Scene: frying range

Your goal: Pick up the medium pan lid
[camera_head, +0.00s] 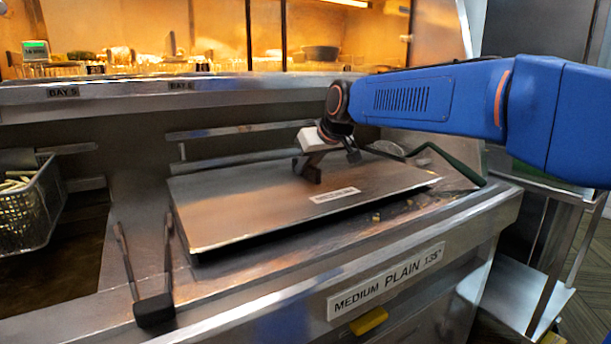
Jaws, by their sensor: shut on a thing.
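The medium pan lid (250,205) is a flat, rectangular steel plate with a small white label near its front edge. It spans the middle of the fryer top. My gripper (308,174) comes down from the blue arm at the upper right and is shut on the lid's handle, near the middle of the plate. The fingers and wrist hide most of the handle. A dark gap shows under the lid's front and left edges. I cannot tell whether the lid is resting or slightly raised.
A wire basket (28,212) with food stands at the far left. A dark green handle (455,163) sticks up to the right of the lid. A shelf runs behind.

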